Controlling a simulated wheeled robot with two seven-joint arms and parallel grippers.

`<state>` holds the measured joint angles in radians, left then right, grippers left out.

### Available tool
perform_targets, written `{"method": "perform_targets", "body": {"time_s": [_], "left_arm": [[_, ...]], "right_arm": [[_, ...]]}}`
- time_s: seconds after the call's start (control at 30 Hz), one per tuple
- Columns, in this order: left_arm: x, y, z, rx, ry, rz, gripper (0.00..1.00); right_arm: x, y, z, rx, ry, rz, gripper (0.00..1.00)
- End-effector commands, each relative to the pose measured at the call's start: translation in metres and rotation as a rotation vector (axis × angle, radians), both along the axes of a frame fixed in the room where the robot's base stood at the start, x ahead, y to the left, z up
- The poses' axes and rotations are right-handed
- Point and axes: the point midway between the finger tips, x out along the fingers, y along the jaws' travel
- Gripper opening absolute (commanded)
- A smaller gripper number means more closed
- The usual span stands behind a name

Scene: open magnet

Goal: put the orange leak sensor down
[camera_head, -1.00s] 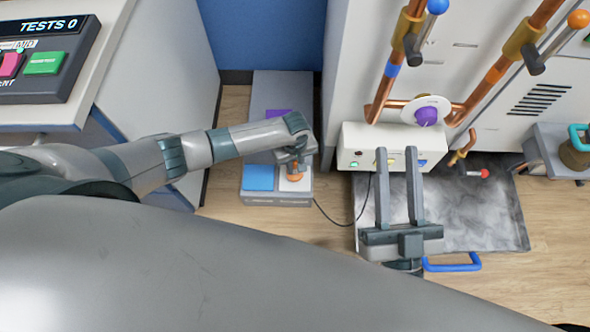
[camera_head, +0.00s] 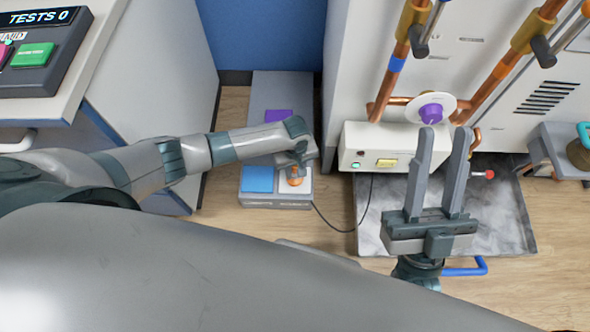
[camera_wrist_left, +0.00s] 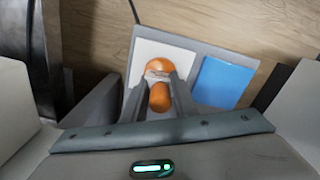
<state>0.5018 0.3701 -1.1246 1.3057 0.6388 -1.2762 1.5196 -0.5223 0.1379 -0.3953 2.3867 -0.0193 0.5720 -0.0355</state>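The orange leak sensor (camera_head: 295,179) is over the white pad at the front right of a low grey unit (camera_head: 275,201). My left gripper (camera_head: 297,168) comes down on it from above. In the left wrist view, the narrow fingers close in around the sensor's orange knob (camera_wrist_left: 160,97), with its rounded orange part beyond the tips. The fingers look shut on it. I cannot tell whether the sensor's underside touches the white pad (camera_wrist_left: 143,52). My right gripper (camera_head: 443,135) is open and empty, in front of the white cabinet.
A blue pad (camera_head: 258,179) lies left of the sensor, and a purple patch (camera_head: 279,116) lies behind. A black cable runs right over the floor. A white box (camera_head: 396,145) and a grey floor tray (camera_head: 370,225) are on the right. A console (camera_head: 40,60) stands left.

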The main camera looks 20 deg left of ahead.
Motion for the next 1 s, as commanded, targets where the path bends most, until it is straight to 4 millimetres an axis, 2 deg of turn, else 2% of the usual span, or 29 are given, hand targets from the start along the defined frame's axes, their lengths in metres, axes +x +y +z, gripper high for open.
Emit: {"method": "perform_targets", "body": {"time_s": [0.57, 0.77, 1.0], "left_arm": [[0.0, 0.001, 0.007, 0.001, 0.001, 0.0, 0.37], [0.0, 0.0, 0.016, 0.001, 0.001, 0.0, 0.37], [0.0, 0.0, 0.031, 0.001, 0.001, 0.0, 0.37]], "right_arm": [[0.003, 0.002, -0.003, -0.01, 0.033, 0.003, 0.31], [0.012, 0.011, -0.021, -0.047, 0.164, 0.015, 0.31], [0.018, 0.025, -0.061, -0.117, 0.399, 0.042, 0.31]]}}
